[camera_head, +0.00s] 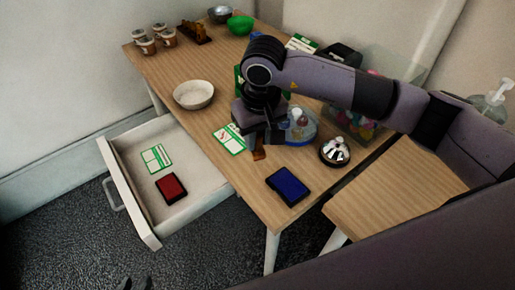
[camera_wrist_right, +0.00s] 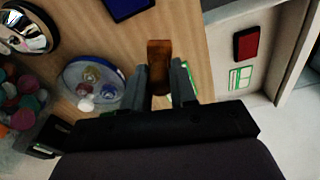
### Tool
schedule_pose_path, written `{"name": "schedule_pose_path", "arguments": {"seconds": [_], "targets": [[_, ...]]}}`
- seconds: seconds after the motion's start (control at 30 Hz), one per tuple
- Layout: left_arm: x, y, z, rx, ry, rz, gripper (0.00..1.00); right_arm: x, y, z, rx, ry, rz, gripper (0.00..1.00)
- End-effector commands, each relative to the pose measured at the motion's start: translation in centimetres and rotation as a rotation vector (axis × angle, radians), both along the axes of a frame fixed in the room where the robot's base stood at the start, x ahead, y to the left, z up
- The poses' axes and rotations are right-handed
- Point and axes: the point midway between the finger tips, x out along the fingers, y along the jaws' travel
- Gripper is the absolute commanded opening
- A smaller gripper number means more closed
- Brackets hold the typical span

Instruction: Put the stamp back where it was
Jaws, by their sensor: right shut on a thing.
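The stamp, with a brown wooden body, is between the fingers of my right gripper (camera_head: 258,146). Its brown end (camera_head: 259,154) shows just below the fingers in the head view. In the right wrist view the stamp (camera_wrist_right: 159,62) sits between the two fingers of the gripper (camera_wrist_right: 164,80), which is shut on it above the table (camera_head: 222,107). Its far end is hidden. A dark blue pad (camera_head: 288,186) lies near the table's front corner. Two dark tips of my left gripper (camera_head: 136,284) show apart at the bottom edge, low over the floor, with nothing visible between them.
An open drawer (camera_head: 202,195) holds a red pad (camera_head: 171,187) and a green-white card. Another card (camera_head: 229,140) lies below my right gripper. A bell (camera_head: 335,151), round dish (camera_head: 302,135), white bowl (camera_head: 194,94), green bowl (camera_head: 240,25), brown rack (camera_head: 196,30) and several cups stand around.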

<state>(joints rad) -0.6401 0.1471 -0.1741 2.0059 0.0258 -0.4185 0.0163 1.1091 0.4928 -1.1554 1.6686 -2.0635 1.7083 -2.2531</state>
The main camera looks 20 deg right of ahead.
Motion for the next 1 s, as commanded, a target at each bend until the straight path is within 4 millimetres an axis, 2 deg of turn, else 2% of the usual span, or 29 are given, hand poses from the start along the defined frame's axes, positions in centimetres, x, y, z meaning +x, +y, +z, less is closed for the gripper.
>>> {"name": "schedule_pose_path", "arguments": {"seconds": [0.13,0.37,0.73,0.77,0.83,1.0], "targets": [[0.0,0.0,0.0,0.001,0.001,0.001,0.37,0.0,0.0,-1.1,0.001,0.001,0.001,0.07],[0.0,0.1,-0.1,0.001,0.001,0.001,0.37,-0.1,0.0,-4.3,0.001,0.002,0.000,0.07],[-0.1,0.0,-0.7,0.000,0.003,0.001,0.37,0.0,0.0,-4.9,0.000,-0.002,0.001,0.07],[-0.1,0.0,-0.7,0.000,0.004,0.000,0.37,0.0,0.0,-4.9,0.000,-0.002,0.001,0.30],[-0.1,0.0,-0.5,0.000,0.006,0.001,0.37,0.0,0.0,-4.7,0.000,-0.001,0.001,0.52],[0.0,0.0,-0.4,-0.002,0.003,0.000,0.37,0.0,0.0,-4.7,0.000,-0.001,0.001,0.52]]}}
